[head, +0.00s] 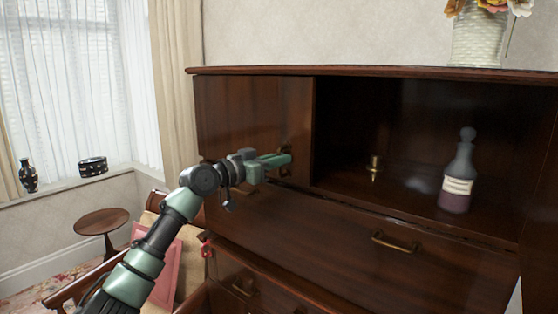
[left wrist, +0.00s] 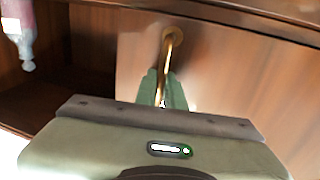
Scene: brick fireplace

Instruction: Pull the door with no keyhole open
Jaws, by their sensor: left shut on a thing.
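A dark wooden door (head: 240,110) forms the upper left front of the cabinet, beside an open compartment. No keyhole shows on the part of it that I see. My left gripper (head: 288,160) is in front of the door near its right edge. In the left wrist view my left gripper (left wrist: 162,88) is shut on a brass handle (left wrist: 172,40) mounted on the door (left wrist: 225,65). The fingers hide part of the handle. The door looks shut or nearly so; a small gap cannot be ruled out. My right gripper is not in view.
The open compartment holds a stoppered bottle (head: 457,178) and a small brass object (head: 374,167). A wide front with a brass handle (head: 395,242) lies below. A vase of flowers (head: 478,38) stands on top. A round side table (head: 102,221) and a chair are at left.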

